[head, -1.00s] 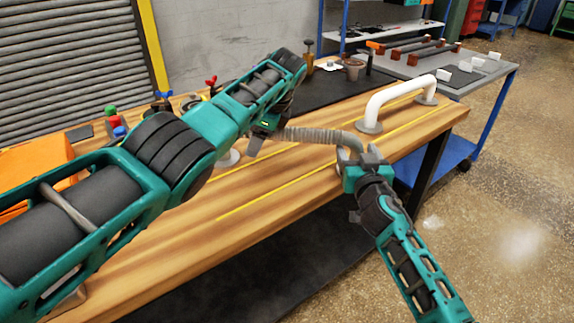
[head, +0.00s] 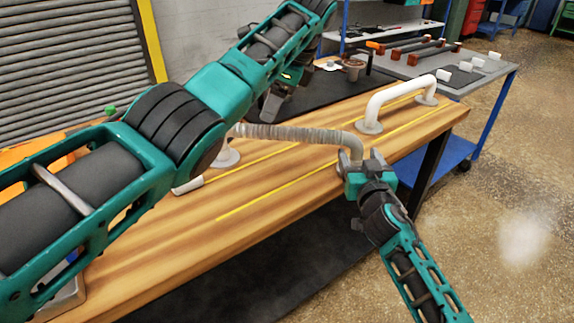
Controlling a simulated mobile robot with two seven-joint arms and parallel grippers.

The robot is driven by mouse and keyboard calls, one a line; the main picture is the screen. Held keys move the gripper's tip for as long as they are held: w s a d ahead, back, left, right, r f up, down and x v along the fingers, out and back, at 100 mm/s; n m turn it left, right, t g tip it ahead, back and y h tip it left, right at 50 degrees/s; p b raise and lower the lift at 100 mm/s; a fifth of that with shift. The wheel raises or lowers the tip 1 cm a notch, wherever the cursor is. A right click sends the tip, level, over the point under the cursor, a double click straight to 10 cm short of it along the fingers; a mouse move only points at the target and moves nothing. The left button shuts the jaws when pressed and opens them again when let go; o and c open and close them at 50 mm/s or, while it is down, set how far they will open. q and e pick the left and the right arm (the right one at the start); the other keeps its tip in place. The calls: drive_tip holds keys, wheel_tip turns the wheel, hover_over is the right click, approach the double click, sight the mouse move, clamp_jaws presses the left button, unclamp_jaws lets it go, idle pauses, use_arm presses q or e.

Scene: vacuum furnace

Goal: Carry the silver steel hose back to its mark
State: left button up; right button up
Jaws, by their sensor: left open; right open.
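The silver steel hose (head: 295,133), ribbed and grey, arches over the wooden bench (head: 270,190) between two yellow lines. Its left end comes down near a pale round flange (head: 228,157), partly hidden by my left arm. Its right end bends down behind my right gripper, so its foot is hidden. My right gripper (head: 362,165) is open at that right end; I cannot tell whether it touches it. My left gripper (head: 272,104) is open and empty, raised above the bench behind the hose and apart from it.
A white bent pipe (head: 402,88) stands on two flanges at the bench's right. A black mat (head: 325,88) lies along the back. A grey side table (head: 425,62) with bars and white blocks adjoins. The bench front between the yellow lines is clear.

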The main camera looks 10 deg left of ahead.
drive_tip(key=v, duration=1)
